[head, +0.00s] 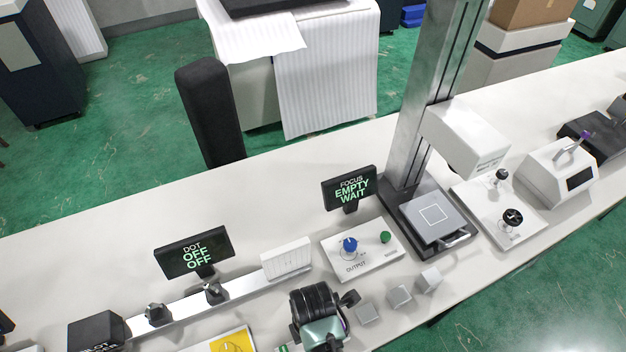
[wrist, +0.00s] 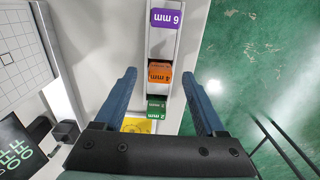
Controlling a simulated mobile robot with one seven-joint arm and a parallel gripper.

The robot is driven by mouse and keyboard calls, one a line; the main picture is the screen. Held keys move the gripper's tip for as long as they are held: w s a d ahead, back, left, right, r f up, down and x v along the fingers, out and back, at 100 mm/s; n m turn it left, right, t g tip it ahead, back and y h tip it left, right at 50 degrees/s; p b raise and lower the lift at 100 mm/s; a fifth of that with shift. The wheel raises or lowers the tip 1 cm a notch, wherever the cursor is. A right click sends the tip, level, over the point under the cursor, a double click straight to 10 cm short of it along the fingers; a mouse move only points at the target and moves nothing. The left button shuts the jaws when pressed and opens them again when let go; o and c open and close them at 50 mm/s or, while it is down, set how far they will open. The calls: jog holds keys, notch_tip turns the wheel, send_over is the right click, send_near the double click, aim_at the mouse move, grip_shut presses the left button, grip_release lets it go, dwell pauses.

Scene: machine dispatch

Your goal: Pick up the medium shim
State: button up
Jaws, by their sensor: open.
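Three labelled shims sit in a row in a narrow light rack (wrist: 153,88) in the wrist view. The purple one (wrist: 165,18) reads 6 mm, the orange one (wrist: 159,73) 4 mm and the green one (wrist: 156,106) 2 mm. By its label, the orange shim is the medium one. My gripper (wrist: 158,77) is open, with one blue finger on each side of the row and the orange shim between the fingertips in the picture. I see no contact, and the height gap is unclear. In the head view my wrist hides most of the rack.
Small grey blocks (head: 398,297) stand right of my wrist. A yellow plate (head: 232,343) lies left. The column machine (head: 432,217) rises at right. The bench's back strip is clear.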

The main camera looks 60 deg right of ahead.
jog(key=shift+f, duration=1.25)
jog(key=shift+c, duration=0.3)
grip_shut()
